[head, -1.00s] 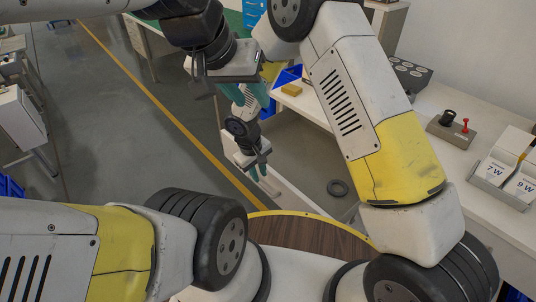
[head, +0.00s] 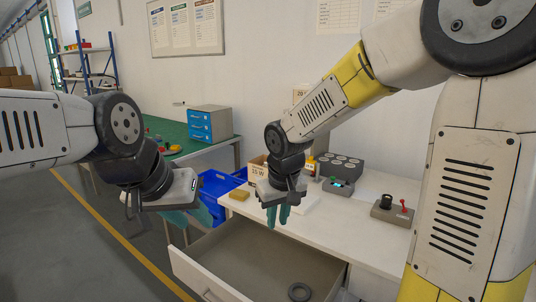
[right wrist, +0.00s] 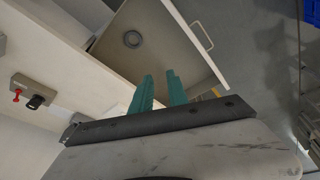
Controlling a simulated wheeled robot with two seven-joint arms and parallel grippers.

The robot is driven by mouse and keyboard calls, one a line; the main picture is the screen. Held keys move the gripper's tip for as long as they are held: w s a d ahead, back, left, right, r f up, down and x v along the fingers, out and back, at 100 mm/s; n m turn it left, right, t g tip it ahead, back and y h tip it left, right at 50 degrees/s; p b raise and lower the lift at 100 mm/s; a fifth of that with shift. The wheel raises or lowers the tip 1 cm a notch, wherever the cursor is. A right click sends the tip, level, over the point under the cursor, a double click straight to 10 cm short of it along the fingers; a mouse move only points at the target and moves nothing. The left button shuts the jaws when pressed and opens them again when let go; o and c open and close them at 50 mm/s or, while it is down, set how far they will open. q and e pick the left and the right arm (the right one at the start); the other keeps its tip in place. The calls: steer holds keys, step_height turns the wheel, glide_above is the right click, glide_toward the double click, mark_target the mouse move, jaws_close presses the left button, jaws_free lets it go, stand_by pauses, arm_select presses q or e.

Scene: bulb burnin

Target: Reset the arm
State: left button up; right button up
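My left gripper (head: 190,217) hangs at the left of the head view, over the floor in front of the green bench. Its teal fingers are partly hidden behind its body; they look apart, with nothing seen between them. My right gripper (head: 278,216) points down above the white bench's front edge, near the open drawer. In the right wrist view its two teal fingers (right wrist: 160,88) stand a small gap apart and hold nothing. My right arm is bent, coming down from the upper right. My left arm reaches in from the left edge.
The white drawer (head: 243,262) is pulled out, with a dark ring (head: 299,292) inside. On the bench (head: 345,213) stand a yellow sponge-like block (head: 239,195), a carton (head: 258,168), a grey socket block (head: 341,166) and a switch box (head: 392,209). A blue bin (head: 220,187) sits left of it.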

steer(key=s+d+r+m+t, duration=0.1)
steer(key=s+d+r+m, duration=0.1)
steer(key=s+d+r, duration=0.3)
steer(key=s+d+r+m+t+y, duration=0.1)
steer(key=s+d+r+m+t, duration=0.1)
steer(key=s+d+r, duration=0.3)
steer(key=shift+s+d, duration=0.9)
steer(key=shift+s, duration=1.4)
steer(key=shift+r, duration=0.1)
